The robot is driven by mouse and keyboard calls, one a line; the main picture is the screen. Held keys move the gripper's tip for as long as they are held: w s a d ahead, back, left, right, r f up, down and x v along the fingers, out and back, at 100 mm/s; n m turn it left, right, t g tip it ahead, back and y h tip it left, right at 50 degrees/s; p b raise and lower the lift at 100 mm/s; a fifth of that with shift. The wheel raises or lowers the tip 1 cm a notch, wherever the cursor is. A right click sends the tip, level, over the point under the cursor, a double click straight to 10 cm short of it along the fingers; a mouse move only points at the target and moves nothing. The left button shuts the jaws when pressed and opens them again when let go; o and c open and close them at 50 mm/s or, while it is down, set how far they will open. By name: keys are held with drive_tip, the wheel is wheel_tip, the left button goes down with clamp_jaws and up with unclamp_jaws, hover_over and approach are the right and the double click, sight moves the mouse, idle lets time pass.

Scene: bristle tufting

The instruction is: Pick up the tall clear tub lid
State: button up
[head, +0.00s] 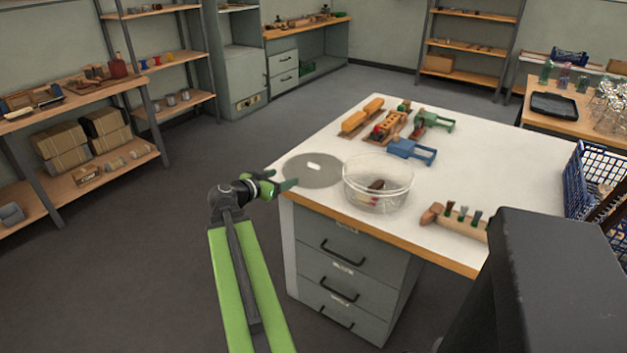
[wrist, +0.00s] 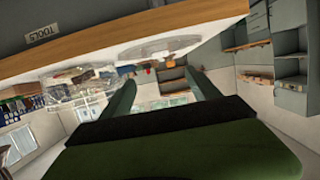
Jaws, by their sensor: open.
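A flat, round grey disc with a pale bar at its centre, which looks like the clear lid (head: 313,165), lies on the white worktop near its left corner. It also shows in the wrist view (wrist: 160,48), beyond my fingers. A clear round tub (head: 376,190) with small brown and red things inside stands just right of the lid. The tub shows blurred at left in the wrist view (wrist: 75,88). My gripper (head: 281,181) is open and empty at the worktop's left corner, left of the lid and seemingly apart from it.
Behind the lid stand orange blocks (head: 362,116), a blue clamp-like tool (head: 412,151) and green ones (head: 435,119). A wooden roller with brush tufts (head: 456,219) lies to the right. The worktop's edge (head: 395,226) has drawers below it. Open floor (head: 150,250) lies to the left.

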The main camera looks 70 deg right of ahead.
drive_tip(key=b, duration=0.3)
approach(313, 164)
drive_tip(key=shift+f+x, duration=0.25)
drive_tip(key=shift+x, duration=1)
drive_tip(key=b+x, duration=0.1)
drive_tip(key=x, duration=0.4)
drive_tip(key=shift+d+r, duration=0.15)
drive_tip(key=shift+d, duration=0.1)
drive_tip(key=c, duration=1.4)
drive_tip(key=shift+r, duration=0.1)
